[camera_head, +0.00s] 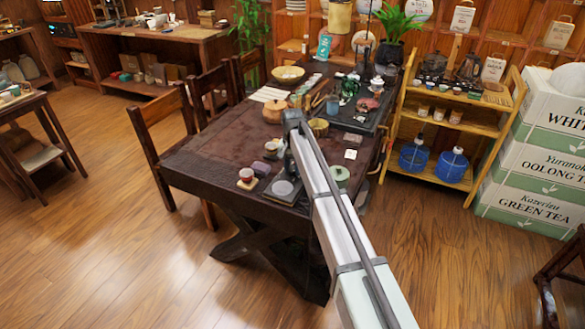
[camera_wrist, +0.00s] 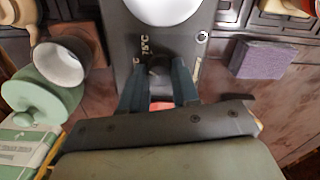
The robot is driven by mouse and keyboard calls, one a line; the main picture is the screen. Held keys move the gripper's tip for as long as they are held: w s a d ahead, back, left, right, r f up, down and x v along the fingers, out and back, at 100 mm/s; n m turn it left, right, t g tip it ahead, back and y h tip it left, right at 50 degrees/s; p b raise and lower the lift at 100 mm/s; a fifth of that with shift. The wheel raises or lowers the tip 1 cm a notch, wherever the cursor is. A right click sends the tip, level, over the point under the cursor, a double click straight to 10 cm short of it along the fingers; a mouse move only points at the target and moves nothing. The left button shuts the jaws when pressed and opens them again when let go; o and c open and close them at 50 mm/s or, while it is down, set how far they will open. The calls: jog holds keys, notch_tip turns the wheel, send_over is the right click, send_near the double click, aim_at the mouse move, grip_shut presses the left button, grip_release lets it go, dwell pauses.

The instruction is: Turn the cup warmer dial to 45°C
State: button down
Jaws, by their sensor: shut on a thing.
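The cup warmer is a dark slab with a pale round plate; in the head view the cup warmer (camera_head: 300,203) lies near the front edge of the dark table. In the wrist view the cup warmer (camera_wrist: 218,18) runs up the middle, its white plate (camera_wrist: 163,8) cut off at the top. A dark dial (camera_wrist: 158,72) sits below the plate, with a "75°C" mark printed beside it. My gripper (camera_wrist: 158,88) is shut on the dial, one finger on each side. The fingers hide much of the dial, so its setting cannot be read.
A white-lined cup (camera_wrist: 62,62) on a brown coaster and a green lidded pot (camera_wrist: 40,98) stand left of the warmer in the wrist view. A purple block (camera_wrist: 262,58) lies to the right. The table (camera_head: 215,150) has bare room at its left.

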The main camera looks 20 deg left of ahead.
jog(key=n, duration=0.4)
jog(key=shift+n, duration=0.3)
jog(key=n, duration=0.4)
jog(key=shift+n, duration=0.3)
jog(key=n, duration=0.4)
jog(key=shift+n, duration=0.3)
jog(key=shift+d+n, duration=0.1)
jog(key=shift+n, duration=1.8)
jog(key=c, duration=0.8)
grip_release()
jog(key=shift+r, duration=0.1)
